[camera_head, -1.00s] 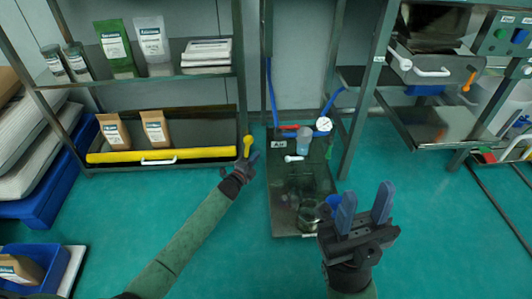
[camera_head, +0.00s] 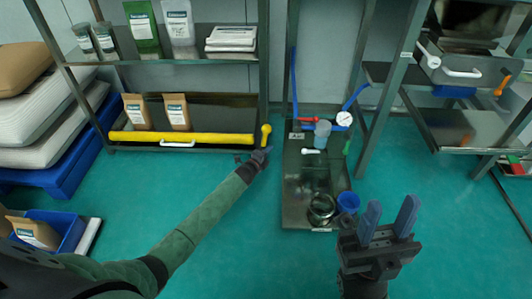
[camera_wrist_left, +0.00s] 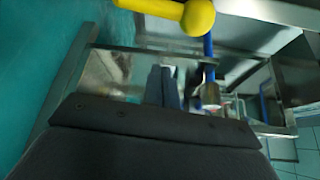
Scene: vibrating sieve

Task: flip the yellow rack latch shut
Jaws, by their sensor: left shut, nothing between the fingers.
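The yellow rack latch (camera_head: 265,134) stands upright at the right end of the rack's yellow bar (camera_head: 185,138), by the rack's right post. My left gripper (camera_head: 261,155) is just below the latch, shut and empty; its fingers look small and dark there. In the left wrist view the shut fingers (camera_wrist_left: 163,86) point forward. The latch's round yellow knob (camera_wrist_left: 197,17) shows at the top edge, apart from the fingers, with part of the latch cut off by the frame. My right gripper (camera_head: 391,212) is open and empty at the lower right.
The rack's lower shelf holds two brown bags (camera_head: 177,112). Right of the latch, a dark bench (camera_head: 297,180) carries a gauge (camera_head: 344,119), a cup and a glass vessel. A blue bin (camera_head: 72,236) lies lower left. The green floor between is clear.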

